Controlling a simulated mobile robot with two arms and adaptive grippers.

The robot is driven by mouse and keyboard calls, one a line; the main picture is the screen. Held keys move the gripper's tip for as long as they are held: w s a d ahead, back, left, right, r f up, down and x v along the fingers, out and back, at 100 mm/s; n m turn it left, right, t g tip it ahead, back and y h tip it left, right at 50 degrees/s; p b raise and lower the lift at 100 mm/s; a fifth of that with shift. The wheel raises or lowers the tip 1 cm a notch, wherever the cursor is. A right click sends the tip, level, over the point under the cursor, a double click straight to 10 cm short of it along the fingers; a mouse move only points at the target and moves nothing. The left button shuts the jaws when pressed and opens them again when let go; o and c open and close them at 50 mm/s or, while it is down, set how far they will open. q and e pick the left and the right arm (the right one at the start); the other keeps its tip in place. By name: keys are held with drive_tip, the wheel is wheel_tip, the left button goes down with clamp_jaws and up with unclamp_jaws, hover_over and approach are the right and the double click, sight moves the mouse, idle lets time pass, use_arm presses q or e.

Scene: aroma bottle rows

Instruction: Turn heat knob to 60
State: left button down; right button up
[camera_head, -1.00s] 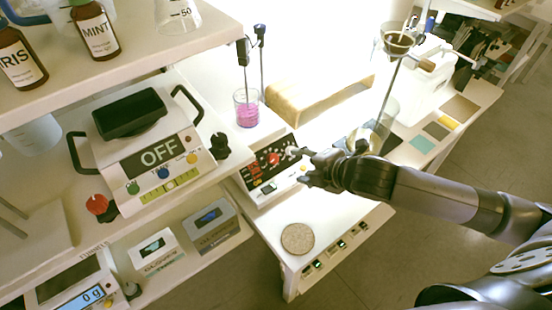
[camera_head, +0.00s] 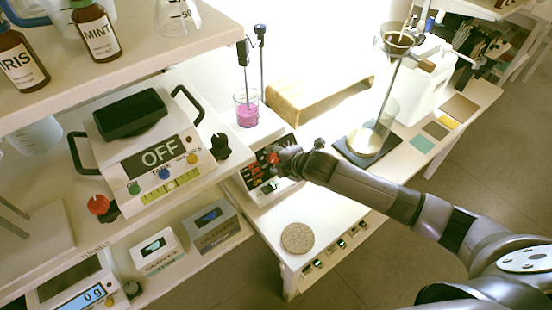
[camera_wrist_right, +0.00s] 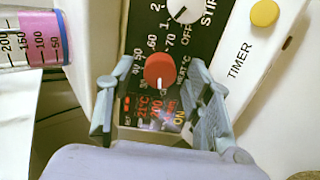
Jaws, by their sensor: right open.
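The hot plate's control panel (camera_head: 258,178) is dark, on a white unit on the bench. Its red heat knob (camera_wrist_right: 159,68) sits in the middle of the right wrist view, with its white mark pointing down. Numbers including 50, 60 and 70 are printed around its upper side, and red digits glow below it. The knob also shows in the head view (camera_head: 272,158), partly hidden by my gripper. My right gripper (camera_wrist_right: 154,84) is open, with one finger on each side of the knob. Whether they touch it is unclear. My left gripper is out of view.
A white STIR knob (camera_wrist_right: 184,8) is just above the heat knob, and a yellow TIMER button (camera_wrist_right: 264,13) is to the right. A beaker of pink liquid (camera_head: 247,110) stands behind the panel. A round cork mat (camera_head: 297,238) lies in front, with bare bench around it.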

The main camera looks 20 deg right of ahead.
clamp_jaws()
idle(0.7)
